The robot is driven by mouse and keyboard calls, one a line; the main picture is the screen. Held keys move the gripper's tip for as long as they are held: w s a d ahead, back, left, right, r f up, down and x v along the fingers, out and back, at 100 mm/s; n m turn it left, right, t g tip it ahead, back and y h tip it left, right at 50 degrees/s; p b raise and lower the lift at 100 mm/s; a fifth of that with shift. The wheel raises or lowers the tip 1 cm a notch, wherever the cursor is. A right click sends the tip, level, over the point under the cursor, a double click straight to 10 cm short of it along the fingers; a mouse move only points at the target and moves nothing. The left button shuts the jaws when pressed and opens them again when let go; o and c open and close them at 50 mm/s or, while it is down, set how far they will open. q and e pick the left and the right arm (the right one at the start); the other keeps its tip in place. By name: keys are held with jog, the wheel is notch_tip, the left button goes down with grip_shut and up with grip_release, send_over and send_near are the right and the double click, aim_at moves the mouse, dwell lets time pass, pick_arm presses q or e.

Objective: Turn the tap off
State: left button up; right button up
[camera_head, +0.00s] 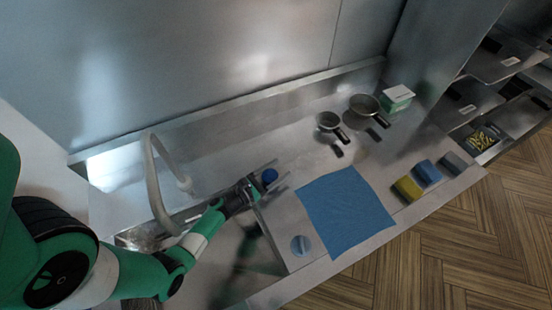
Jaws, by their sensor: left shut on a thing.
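The tap's tall curved spout (152,180) stands at the left over the sink (150,236). A round blue knob (269,175) shows on the counter right of the spout. My left gripper (269,178) reaches in from the left, with its two fingers on either side of this knob, shut on it. The fingers and wrist hide the knob's base. A second round piece with a blue bar (301,245) lies near the counter's front edge, apart from the gripper. My right gripper is not in view.
A blue cloth (345,212) lies flat on the steel counter (245,142). Two small pans (328,121) (364,104) and a green-white box (397,98) stand at the back right. Yellow, blue and grey sponges (408,188) (426,172) (452,163) line the right edge.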

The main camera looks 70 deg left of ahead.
pick_arm(q)
jog(key=shift+w+d+r+m+t+h, duration=0.15)
jog(key=shift+m+h, duration=0.5)
jog(key=shift+h, duration=0.35)
jog(key=shift+s+d+m+t+h, duration=0.15)
jog(key=shift+m+h, duration=0.5)
jog(key=shift+h, duration=0.35)
jog(key=shift+w, duration=0.1)
jog(key=o, duration=1.4)
